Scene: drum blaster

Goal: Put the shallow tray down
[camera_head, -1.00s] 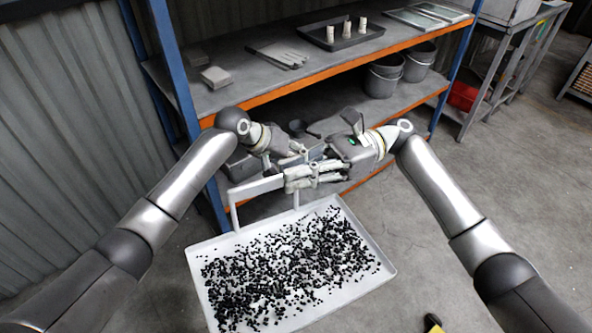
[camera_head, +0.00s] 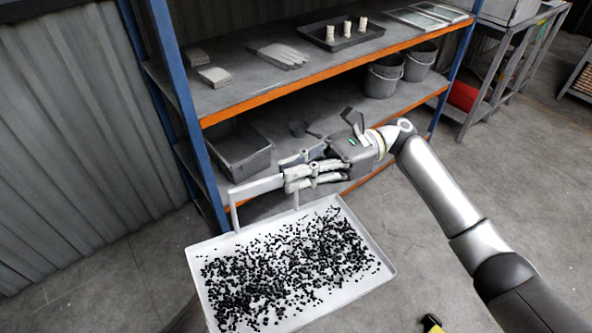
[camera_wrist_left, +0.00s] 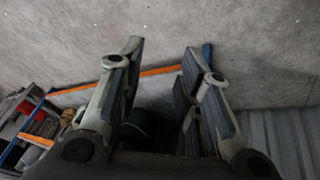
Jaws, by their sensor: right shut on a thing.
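The white shallow tray (camera_head: 376,247) has low walls and a raised bar handle (camera_head: 258,187) at its far side. Many small black pellets (camera_head: 290,262) are spread over its bottom. My right gripper (camera_head: 290,178) is shut on the handle near its right end. The tray looks about level in front of the shelf; its height above the floor is hard to tell. My left gripper (camera_wrist_left: 163,62) shows only in the left wrist view, with its fingers apart and nothing seen between them.
A shelf rack with orange beams (camera_head: 290,87) and blue posts stands behind the tray. Its lower level holds a grey bin (camera_head: 240,150), a dark scoop (camera_head: 302,130) and buckets (camera_head: 383,78). Its upper level holds gloves (camera_head: 277,54) and a black tray (camera_head: 345,40).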

